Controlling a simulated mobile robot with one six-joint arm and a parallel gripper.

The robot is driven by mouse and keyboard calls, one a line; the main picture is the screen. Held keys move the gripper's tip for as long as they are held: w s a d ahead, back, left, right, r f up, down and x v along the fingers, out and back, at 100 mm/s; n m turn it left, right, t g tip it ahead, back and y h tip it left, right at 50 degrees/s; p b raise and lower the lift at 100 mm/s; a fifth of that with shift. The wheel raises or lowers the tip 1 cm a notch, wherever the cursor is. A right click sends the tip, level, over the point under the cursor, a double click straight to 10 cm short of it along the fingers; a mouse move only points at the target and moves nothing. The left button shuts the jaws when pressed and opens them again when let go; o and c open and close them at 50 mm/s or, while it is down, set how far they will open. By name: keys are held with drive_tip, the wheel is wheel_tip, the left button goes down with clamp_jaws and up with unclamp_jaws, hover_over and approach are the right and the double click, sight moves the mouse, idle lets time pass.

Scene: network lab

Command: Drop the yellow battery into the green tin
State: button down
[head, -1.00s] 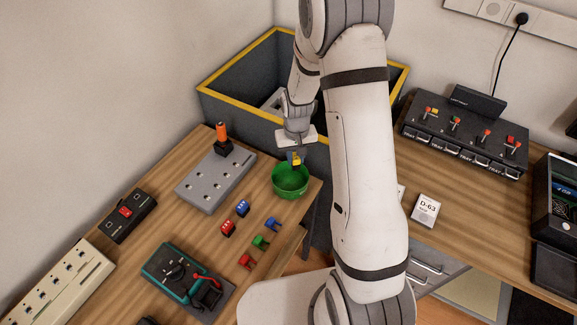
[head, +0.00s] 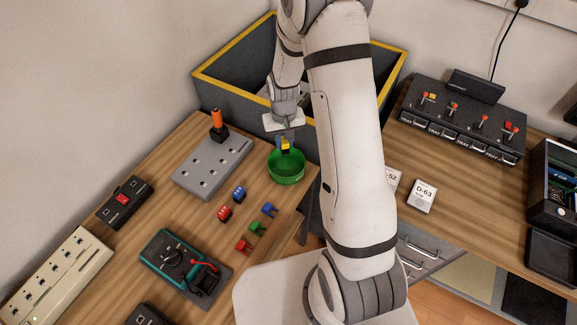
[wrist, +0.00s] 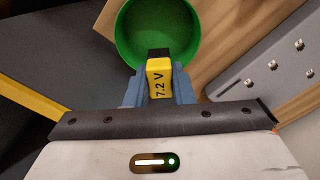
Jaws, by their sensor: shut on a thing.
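The yellow battery (wrist: 159,80), with a black end and "7.2 V" printed on it, is held between the fingers of my gripper (wrist: 159,92) in the wrist view. In the head view the battery (head: 285,145) is small, just under my gripper (head: 284,138). The green tin (head: 286,173) stands on the wooden bench below it, open side up. In the wrist view the battery's black end overlaps the near part of the tin's opening (wrist: 130,30). The battery appears above the tin's rim; its exact height is hard to tell.
Red and blue blocks (head: 238,194) and small coloured clips (head: 258,229) lie in front. A large grey bin with yellow rim (head: 230,98) stands behind.

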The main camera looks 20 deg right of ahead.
drive_tip(key=shift+r, duration=0.25)
wheel_tip(320, 180, up, 6)
drive_tip(key=s+d+f+p, duration=0.1)
drive_tip(key=s+d+p, duration=0.1)
drive_tip(key=p, duration=0.4)
wheel_tip(320, 180, down, 6)
drive_tip(key=b, duration=0.3)
drive_tip(key=shift+w+r, duration=0.15)
drive_tip(key=shift+r, duration=0.05)
drive_tip(key=c, duration=1.2)
unclamp_jaws()
drive_tip(key=shift+o, duration=0.2)
wheel_tip(320, 180, up, 8)
drive_tip(key=b, duration=0.1)
drive_tip(key=shift+b, duration=0.35)
